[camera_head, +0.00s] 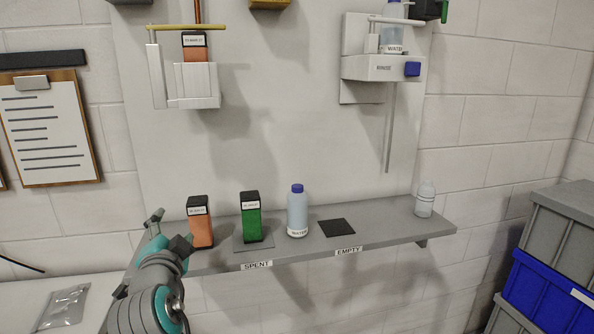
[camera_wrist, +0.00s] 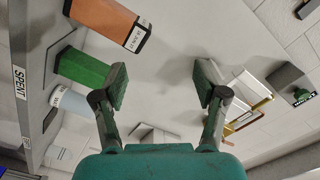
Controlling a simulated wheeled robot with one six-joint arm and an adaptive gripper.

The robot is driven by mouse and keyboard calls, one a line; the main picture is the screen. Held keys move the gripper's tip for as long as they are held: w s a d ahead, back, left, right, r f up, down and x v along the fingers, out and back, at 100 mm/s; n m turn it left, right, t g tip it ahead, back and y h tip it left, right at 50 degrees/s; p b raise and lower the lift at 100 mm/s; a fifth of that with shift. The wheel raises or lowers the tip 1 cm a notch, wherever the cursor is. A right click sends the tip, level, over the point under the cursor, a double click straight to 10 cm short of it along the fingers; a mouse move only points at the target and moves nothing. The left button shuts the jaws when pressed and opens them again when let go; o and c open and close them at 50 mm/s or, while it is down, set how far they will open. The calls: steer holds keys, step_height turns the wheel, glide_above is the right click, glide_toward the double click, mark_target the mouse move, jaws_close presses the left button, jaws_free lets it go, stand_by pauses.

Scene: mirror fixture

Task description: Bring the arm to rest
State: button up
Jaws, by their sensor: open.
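My gripper (camera_head: 168,230) is open at the left end of the grey shelf (camera_head: 390,226), just left of an orange cartridge (camera_head: 200,230) with a black top. In the wrist view my gripper (camera_wrist: 161,84) has its two fingers well apart with nothing between them. The orange cartridge (camera_wrist: 104,20) and a green cartridge (camera_wrist: 80,67) show beyond the left finger there. I cannot tell the exact gap between my gripper and the orange cartridge.
The green cartridge (camera_head: 250,218) stands by the SPENT label and a blue-capped water bottle (camera_head: 297,213) right of it. A dark square pad (camera_head: 337,228) is bare; a clear bottle (camera_head: 425,200) stands farther right. A wall holder (camera_head: 190,85) contains another orange cartridge. Bins (camera_head: 545,285) stand at right.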

steer(key=s+d+f+n, duration=0.2)
steer(key=d+f, duration=0.5)
steer(key=f, duration=0.4)
steer(key=s+d+f+n, duration=0.2)
steer(key=d+f, duration=0.5)
steer(key=f, duration=0.3)
steer(key=s+d+f+n+g, duration=0.1)
steer(key=s+d+f+n, duration=0.1)
steer(key=s+d+f, duration=1)
steer(key=s+d+f+n+g+h, duration=0.1)
steer(key=s+d+f, duration=0.2)
steer(key=s+d, duration=0.45)
steer(key=s+d+f+h, duration=0.15)
steer(key=s+d, duration=0.25)
steer(key=s, duration=0.6)
steer(key=s+d+r+h, duration=0.1)
steer(key=s+d+r, duration=0.2)
steer(key=s, duration=0.6)
steer(key=s+d+r+h, duration=0.1)
steer(key=s+d+r, duration=0.2)
steer(key=s, duration=0.6)
steer(key=shift+n, duration=0.4)
